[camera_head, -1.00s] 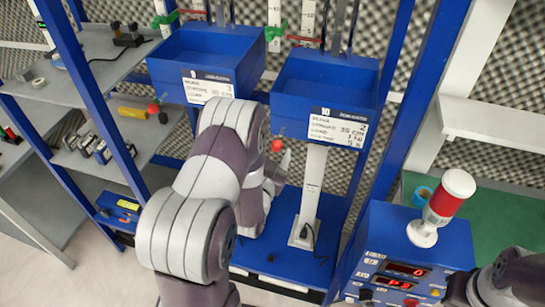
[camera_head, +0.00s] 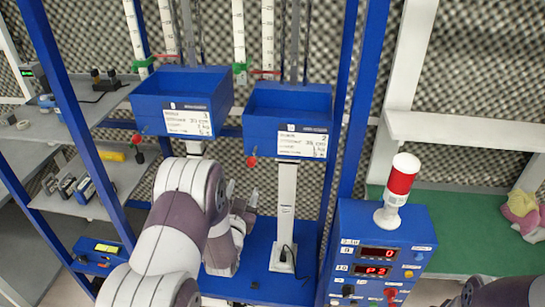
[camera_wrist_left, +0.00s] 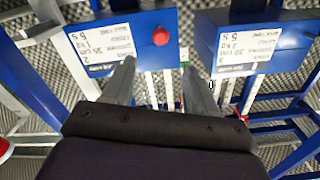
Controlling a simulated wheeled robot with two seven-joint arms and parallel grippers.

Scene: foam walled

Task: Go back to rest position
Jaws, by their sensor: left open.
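My left arm rises from the bottom of the head view, in front of the blue stand. My left gripper (camera_head: 246,203) is partly hidden behind the arm's own links, below the two blue bins and left of the white post. In the left wrist view the left gripper (camera_wrist_left: 158,88) shows two grey fingers spread apart with nothing between them. A red knob (camera_wrist_left: 161,36) on a bin shows beyond the fingers. Part of my right arm shows at the bottom right of the head view, but its gripper is out of view.
A left blue bin (camera_head: 182,101) and a right blue bin (camera_head: 287,108) carry white labels. A blue control box (camera_head: 345,222) with red displays bears a red-and-white lamp (camera_head: 402,182). Grey shelves (camera_head: 102,188) stand left. A pink-and-yellow object (camera_head: 524,212) lies on the green surface (camera_head: 450,228).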

